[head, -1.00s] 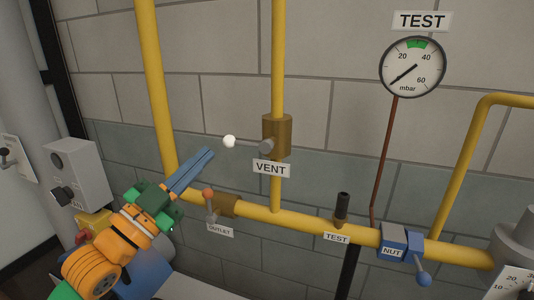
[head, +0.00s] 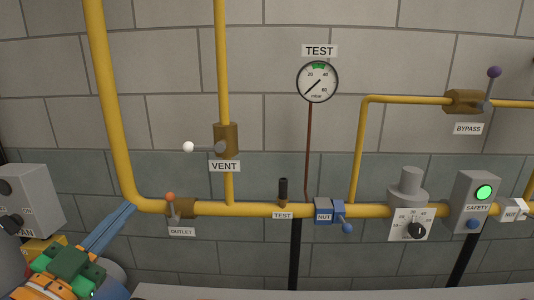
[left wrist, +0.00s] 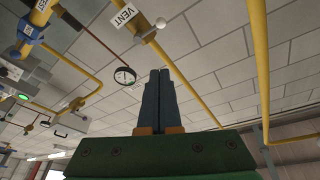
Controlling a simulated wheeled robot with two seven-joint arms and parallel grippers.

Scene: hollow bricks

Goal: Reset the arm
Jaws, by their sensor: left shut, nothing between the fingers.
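My left gripper (head: 128,212) comes in from the lower left in the head view. Its two blue fingers are together with nothing between them. It is in front of the wall, left of the OUTLET valve (head: 171,198) with its orange-tipped lever. In the left wrist view the shut fingers (left wrist: 159,75) point up the picture. The VENT valve (head: 225,139) has a white-knobbed lever pointing left, above and right of the gripper, apart from it. It also shows in the left wrist view (left wrist: 143,30). My right gripper is not in view.
Yellow pipes (head: 270,210) run along the brick wall. The TEST gauge (head: 317,82) reads near zero. A safety box (head: 475,203) with a lit green lamp, a regulator (head: 409,205) and a bypass valve (head: 465,101) are at right. A grey box (head: 32,200) stands at left.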

